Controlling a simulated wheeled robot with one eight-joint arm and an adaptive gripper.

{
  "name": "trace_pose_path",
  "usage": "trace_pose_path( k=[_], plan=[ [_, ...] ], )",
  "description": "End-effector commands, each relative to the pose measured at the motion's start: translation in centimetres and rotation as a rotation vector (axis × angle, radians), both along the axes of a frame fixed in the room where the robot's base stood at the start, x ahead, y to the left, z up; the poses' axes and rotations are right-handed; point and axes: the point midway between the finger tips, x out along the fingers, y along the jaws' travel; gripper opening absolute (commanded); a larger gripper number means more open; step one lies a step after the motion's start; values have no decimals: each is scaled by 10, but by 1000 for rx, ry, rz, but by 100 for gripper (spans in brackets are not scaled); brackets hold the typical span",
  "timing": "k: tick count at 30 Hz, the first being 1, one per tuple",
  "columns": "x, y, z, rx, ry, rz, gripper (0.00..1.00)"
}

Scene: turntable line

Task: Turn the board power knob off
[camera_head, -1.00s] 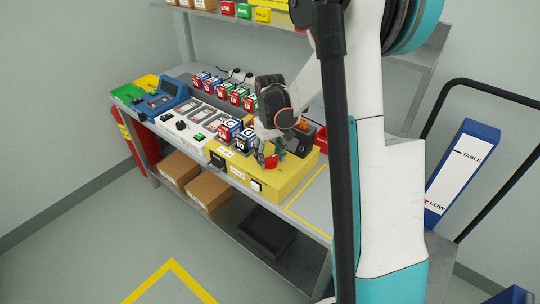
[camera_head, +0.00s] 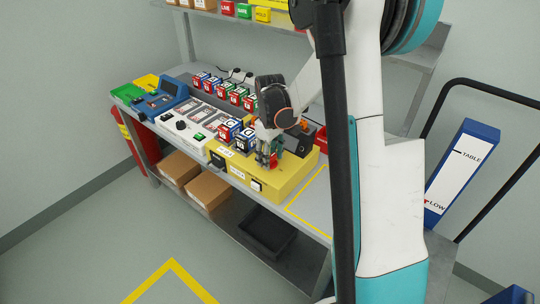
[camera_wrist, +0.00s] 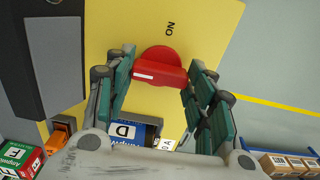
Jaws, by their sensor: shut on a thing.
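The red power knob (camera_wrist: 160,68) sits on the yellow board (camera_wrist: 222,22), with "ON" printed above it in the wrist view. Its raised bar lies nearly crosswise in that view, slightly tilted, with a white line on its left part. My gripper (camera_wrist: 160,78) is shut on the knob, its green fingers at the bar's left and right ends. In the head view my gripper (camera_head: 268,158) is over the yellow board (camera_head: 292,178), and only a little red of the knob shows between the fingers.
Blue-and-white blocks (camera_head: 245,140) stand just left of my gripper, close to it; one (camera_wrist: 135,130) also shows in the wrist view. A yellow-outlined area (camera_head: 313,203) on the right is bare.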

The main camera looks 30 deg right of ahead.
Motion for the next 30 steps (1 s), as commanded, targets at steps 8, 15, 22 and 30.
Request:
trace_pose_path(
  k=[8, 15, 22, 30],
  plan=[
    [0, 0, 0, 0, 0, 1, 59],
    [0, 0, 0, 0, 0, 0, 70],
    [0, 0, 4, 0, 0, 0, 70],
    [0, 0, 47, 0, 0, 0, 70]
  ],
)
